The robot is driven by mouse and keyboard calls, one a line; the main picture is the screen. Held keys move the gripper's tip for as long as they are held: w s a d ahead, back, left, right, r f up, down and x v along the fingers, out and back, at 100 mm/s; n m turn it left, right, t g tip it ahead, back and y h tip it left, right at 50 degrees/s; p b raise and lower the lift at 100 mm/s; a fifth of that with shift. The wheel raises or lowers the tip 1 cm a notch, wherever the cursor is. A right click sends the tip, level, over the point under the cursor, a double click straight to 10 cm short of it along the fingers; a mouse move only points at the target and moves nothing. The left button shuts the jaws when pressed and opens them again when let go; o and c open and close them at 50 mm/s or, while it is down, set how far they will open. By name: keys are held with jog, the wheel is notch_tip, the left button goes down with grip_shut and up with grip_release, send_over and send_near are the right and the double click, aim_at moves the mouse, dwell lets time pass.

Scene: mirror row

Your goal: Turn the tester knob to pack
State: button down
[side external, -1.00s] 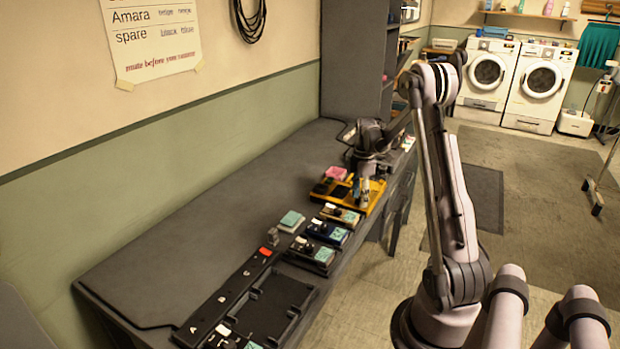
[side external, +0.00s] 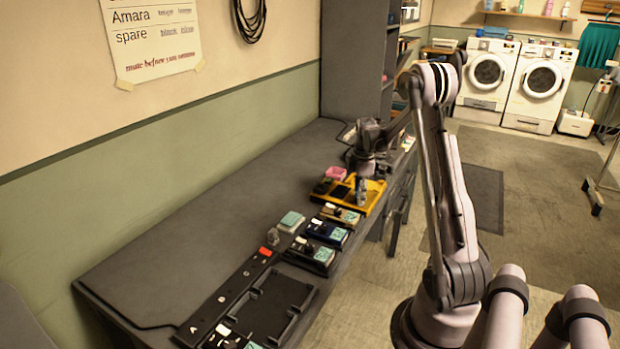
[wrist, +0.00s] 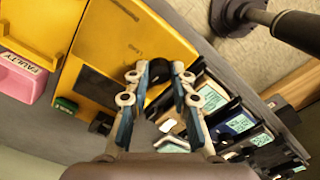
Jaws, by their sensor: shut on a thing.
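The yellow tester (wrist: 130,45) lies on the bench and shows in the side view (side external: 375,197) below my gripper (side external: 361,190). It has a dark rectangular panel (wrist: 97,86) and small print on its face. In the wrist view my gripper (wrist: 159,72) has its two fingers on either side of a dark round knob (wrist: 157,70) at the tester's edge, shut on it. The fingers hide part of the knob. Its pointer and the setting it stands at cannot be made out.
A pink bin marked FAULTY (wrist: 20,76) stands beside the tester. Several pedal-like units with pale screens (side external: 325,232) line the bench front, near an empty black tray (side external: 272,305). The bench along the wall (side external: 220,225) is largely clear.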

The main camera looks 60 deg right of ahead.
jog(key=m, duration=0.4)
jog(key=shift+m, duration=1.6)
jog(key=c, duration=1.1)
grip_release()
jog(key=shift+c, duration=0.2)
notch_tip(320, 180, up, 12)
